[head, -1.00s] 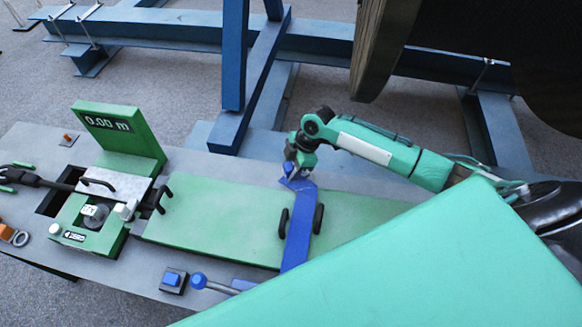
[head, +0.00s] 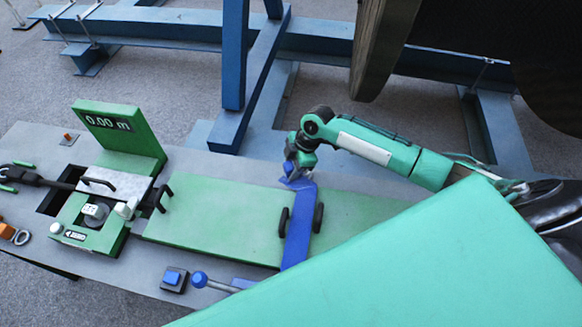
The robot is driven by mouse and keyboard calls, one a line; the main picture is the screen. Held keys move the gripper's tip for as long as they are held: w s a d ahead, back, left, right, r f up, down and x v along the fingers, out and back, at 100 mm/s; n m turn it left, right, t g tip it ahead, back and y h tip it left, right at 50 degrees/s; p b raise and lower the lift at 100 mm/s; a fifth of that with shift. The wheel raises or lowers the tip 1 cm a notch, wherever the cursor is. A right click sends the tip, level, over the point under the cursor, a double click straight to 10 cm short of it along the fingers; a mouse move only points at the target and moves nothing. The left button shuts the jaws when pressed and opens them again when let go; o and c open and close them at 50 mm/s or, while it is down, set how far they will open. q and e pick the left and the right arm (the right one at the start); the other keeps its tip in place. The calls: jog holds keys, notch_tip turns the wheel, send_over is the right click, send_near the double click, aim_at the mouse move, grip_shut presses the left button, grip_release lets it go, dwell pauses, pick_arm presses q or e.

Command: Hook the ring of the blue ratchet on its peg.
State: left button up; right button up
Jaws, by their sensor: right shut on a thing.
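My right gripper (head: 298,172) is at the far end of a flat blue bar (head: 298,228) that lies across the green bench plate. It is shut on a small blue piece (head: 288,168), which may be part of the blue ratchet. The fingers hide most of that piece. I cannot tell whether it is joined to the bar or only touches it. I cannot make out its ring or the peg.
A grey bench (head: 60,150) carries a green counter reading 0.00 m (head: 108,123), a clamp unit (head: 92,215), a blue button (head: 172,280) and a blue-knobbed lever (head: 199,279). Black rollers (head: 318,218) flank the bar. Blue frame beams (head: 236,60) and a reel (head: 382,45) stand behind.

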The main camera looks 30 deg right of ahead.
jog(key=shift+f+b, duration=0.9)
jog(key=shift+f, duration=1.15)
dwell(1.6)
jog(key=o, duration=1.2)
jog(key=b+v, duration=0.2)
jog(key=v, duration=1.1)
jog(key=shift+d+r+b, duration=0.15)
jog(key=shift+r+b, duration=0.2)
jog(key=shift+r, duration=0.05)
